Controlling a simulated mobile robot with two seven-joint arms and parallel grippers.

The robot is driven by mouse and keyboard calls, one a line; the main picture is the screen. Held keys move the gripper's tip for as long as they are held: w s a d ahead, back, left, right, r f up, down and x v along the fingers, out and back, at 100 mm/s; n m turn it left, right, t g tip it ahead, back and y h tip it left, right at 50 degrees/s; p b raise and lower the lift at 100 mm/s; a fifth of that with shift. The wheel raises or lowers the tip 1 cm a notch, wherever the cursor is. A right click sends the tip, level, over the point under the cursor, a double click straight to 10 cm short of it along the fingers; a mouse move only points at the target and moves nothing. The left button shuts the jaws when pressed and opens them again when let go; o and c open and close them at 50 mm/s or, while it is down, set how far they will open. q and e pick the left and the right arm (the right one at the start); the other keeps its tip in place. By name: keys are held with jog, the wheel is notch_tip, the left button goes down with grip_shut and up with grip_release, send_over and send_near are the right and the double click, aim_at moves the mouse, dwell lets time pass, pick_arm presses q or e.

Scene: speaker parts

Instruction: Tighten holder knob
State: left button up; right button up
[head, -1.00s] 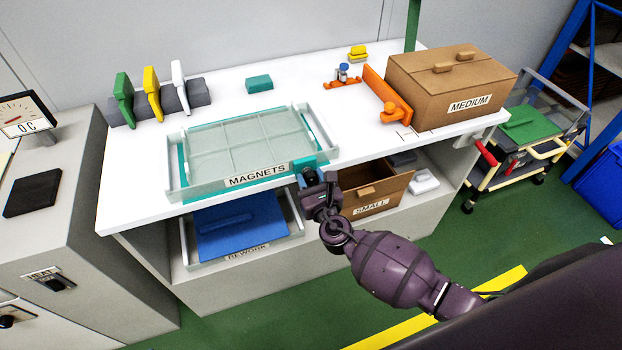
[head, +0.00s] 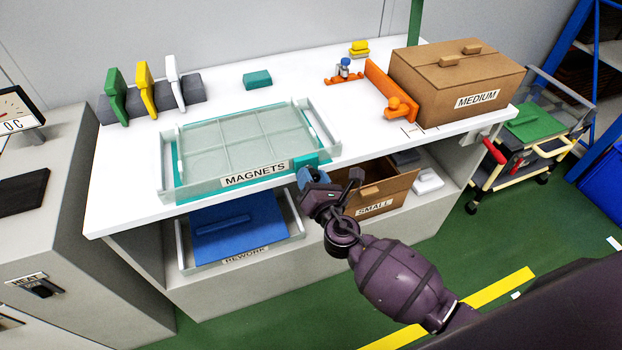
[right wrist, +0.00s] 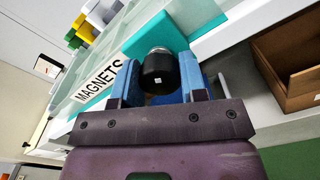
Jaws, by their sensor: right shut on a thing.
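The teal holder (head: 306,164) sits at the front right corner of the clear tray labelled MAGNETS (head: 215,180), at the table's front edge. In the right wrist view its teal block (right wrist: 163,37) carries a black round knob (right wrist: 158,72) with a silvery collar. My right gripper (head: 308,180) is at the holder, its blue fingers on either side of the knob, and is shut on it. The right wrist view shows the gripper (right wrist: 159,88) close up. In the head view the gripper hides the knob. My left gripper is not in view.
A cardboard box labelled MEDIUM (head: 455,85) and an orange fixture (head: 391,92) stand to the right on the table (head: 125,190). Below the tabletop are a box labelled SMALL (head: 410,183) and a REWORK tray (head: 298,228). A trolley (head: 497,178) stands at right.

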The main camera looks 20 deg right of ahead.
jog(key=shift+s+f+m+b, duration=0.1)
jog(key=shift+f+m+b, duration=0.1)
jog(key=shift+m, duration=0.3)
jog(key=shift+f+m+b, duration=0.1)
jog(key=shift+m+b, duration=0.1)
jog(key=shift+m, duration=0.3)
jog(key=m+b, duration=0.1)
jog(key=m, duration=0.2)
jog(key=shift+r+m, duration=0.1)
jog(key=shift+m, duration=0.3)
jog(key=m+b, duration=0.1)
jog(key=m, duration=0.2)
jog(key=shift+r+m, duration=0.1)
jog(key=shift+m, duration=1.5)
jog(key=o, duration=0.9)
jog(key=s, duration=1)
jog(key=shift+s+d+b, duration=0.2)
jog(key=shift+s+b, duration=0.1)
jog(key=shift+s, duration=0.1)
